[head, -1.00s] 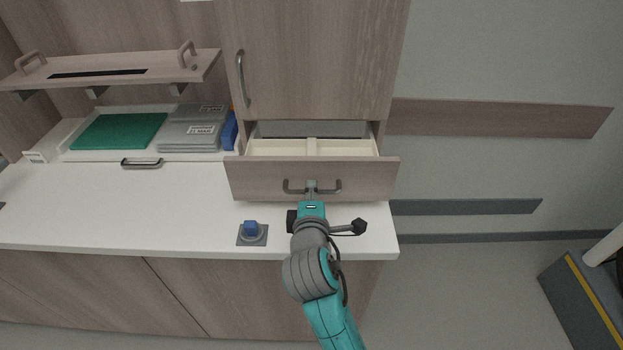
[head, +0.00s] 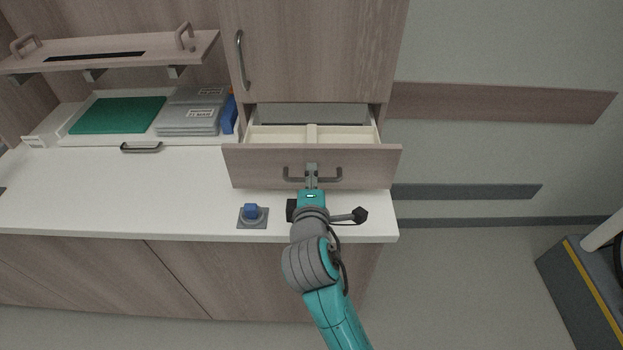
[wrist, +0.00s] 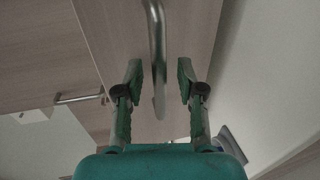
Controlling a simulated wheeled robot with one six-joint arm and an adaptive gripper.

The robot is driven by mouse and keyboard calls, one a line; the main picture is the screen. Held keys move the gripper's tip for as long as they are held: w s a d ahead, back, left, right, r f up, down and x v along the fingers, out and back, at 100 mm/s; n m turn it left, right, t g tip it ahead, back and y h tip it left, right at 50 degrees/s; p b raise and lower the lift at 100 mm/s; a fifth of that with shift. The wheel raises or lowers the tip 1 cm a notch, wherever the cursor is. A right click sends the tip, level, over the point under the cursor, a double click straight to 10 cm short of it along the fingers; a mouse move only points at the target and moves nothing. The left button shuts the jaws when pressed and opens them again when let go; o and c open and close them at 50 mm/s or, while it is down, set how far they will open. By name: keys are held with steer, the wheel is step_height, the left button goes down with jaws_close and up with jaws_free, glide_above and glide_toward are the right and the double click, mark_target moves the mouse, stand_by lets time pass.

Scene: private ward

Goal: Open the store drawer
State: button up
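The store drawer (head: 250,165) is the wood-front drawer under the tall cupboard door. It stands pulled out, and its cream inner tray (head: 345,134) with a divider shows from above. Its grey bar handle (head: 332,174) is on the front. My gripper (head: 311,170) is at the middle of this handle. In the wrist view the handle (wrist: 157,50) passes between the two fingers of my gripper (wrist: 158,85). The fingers are apart, with a visible gap on each side of the bar. The drawer's back is partly hidden beneath the cupboard.
The white counter (head: 120,190) lies below, with a blue knob on a grey plate (head: 250,214) left of my arm. A tray with a green mat (head: 118,115) and grey boxes (head: 190,115) is at left. The tall cupboard door (head: 310,50) is shut.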

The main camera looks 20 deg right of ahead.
steer(key=v, duration=1.2)
steer(key=s+d+f+m+y, duration=0.2)
steer(key=s+f+y, duration=0.1)
steer(key=s+f, duration=0.45)
steer(key=s+d+f+m+y, duration=0.2)
steer(key=s+f, duration=0.4)
steer(key=f, duration=0.2)
steer(key=s+d+m, duration=0.1)
steer(key=s+m, duration=0.4)
steer(key=s, duration=0.4)
steer(key=s+d+r+m, duration=0.1)
steer(key=s+m, duration=0.4)
steer(key=s, duration=0.5)
steer(key=shift+d+r, duration=0.3)
steer(key=shift+d, duration=0.2)
